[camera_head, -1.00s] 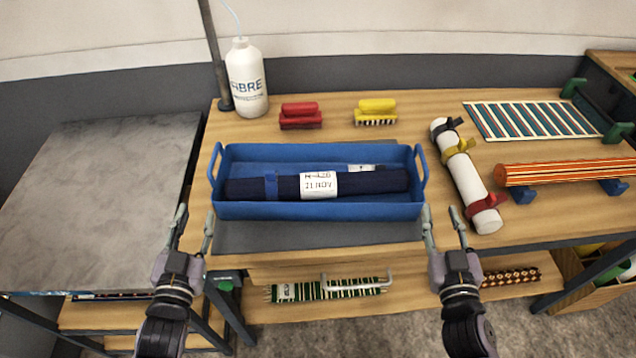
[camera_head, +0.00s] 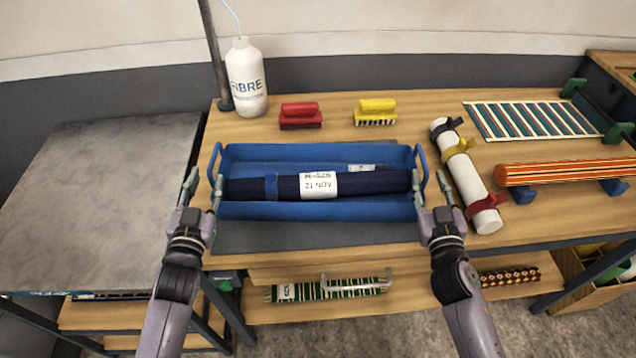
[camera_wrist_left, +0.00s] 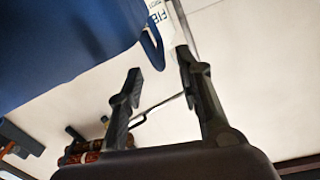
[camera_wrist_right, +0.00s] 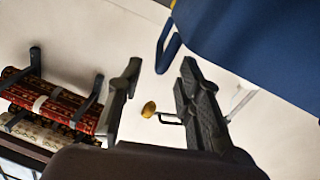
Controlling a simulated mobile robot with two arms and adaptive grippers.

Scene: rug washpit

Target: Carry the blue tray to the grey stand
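The blue tray (camera_head: 330,210) sits on a dark mat on the wooden table. A rolled dark blue rug (camera_head: 380,182) with a white label lies in it. Its loop handles (camera_head: 213,166) stand at the left and right ends. My left gripper (camera_head: 200,190) is open beside the left handle; that handle shows just beyond the fingers in the left wrist view (camera_wrist_left: 152,48). My right gripper (camera_head: 431,192) is open near the right handle (camera_head: 422,172), which also shows ahead of the fingers in the right wrist view (camera_wrist_right: 168,50). Neither gripper holds anything. A grey-topped stand (camera_head: 90,200) is at the left.
A white bottle (camera_head: 247,80), a red brush (camera_head: 300,116) and a yellow brush (camera_head: 375,112) stand behind the tray. A strapped white roll (camera_head: 468,175) lies close to its right. An orange striped roll (camera_head: 565,172) lies farther right. The grey top looks clear.

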